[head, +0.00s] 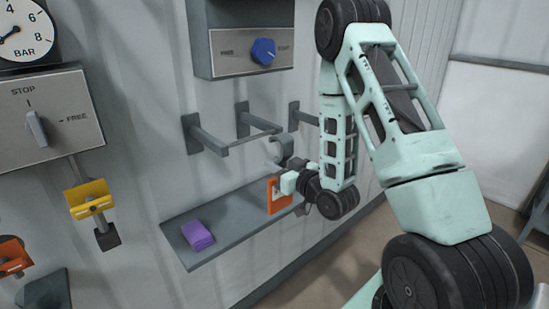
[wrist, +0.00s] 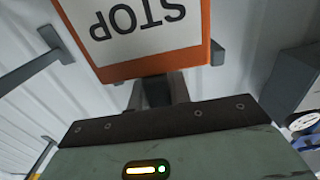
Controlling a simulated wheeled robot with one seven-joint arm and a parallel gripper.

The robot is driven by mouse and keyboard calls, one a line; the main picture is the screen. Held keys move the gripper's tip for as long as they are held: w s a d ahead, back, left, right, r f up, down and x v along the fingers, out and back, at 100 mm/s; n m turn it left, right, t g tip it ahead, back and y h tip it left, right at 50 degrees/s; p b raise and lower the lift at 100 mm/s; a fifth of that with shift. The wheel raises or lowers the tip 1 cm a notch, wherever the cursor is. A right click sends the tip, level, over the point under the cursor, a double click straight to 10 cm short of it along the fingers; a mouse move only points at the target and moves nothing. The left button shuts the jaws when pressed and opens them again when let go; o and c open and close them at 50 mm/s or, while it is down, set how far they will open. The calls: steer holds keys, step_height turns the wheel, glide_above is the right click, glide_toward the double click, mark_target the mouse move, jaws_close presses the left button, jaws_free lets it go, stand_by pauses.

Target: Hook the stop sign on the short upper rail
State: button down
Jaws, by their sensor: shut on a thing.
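The stop sign is an orange-edged plate (head: 279,194) with a grey curved hook (head: 283,148) above it. In the wrist view the sign (wrist: 150,30) fills the upper middle, its white face reading STOP upside down. My gripper (head: 288,184) is shut on the sign and holds it in front of the wall; its fingers are mostly hidden in the head view. A short grey rail (head: 254,135) spans two wall bracket arms. The hook appears just below and beside the rail's right end; I cannot tell whether they touch.
A grey shelf (head: 230,225) runs below, with a purple block (head: 197,235) on its left part. A third bracket (head: 296,115) is at the right, partly behind my arm. A control box with a blue knob (head: 264,51) hangs above. A lever panel (head: 45,115) is at left.

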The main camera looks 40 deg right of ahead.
steer(key=shift+s+p, duration=1.05)
steer(key=shift+p, duration=0.4)
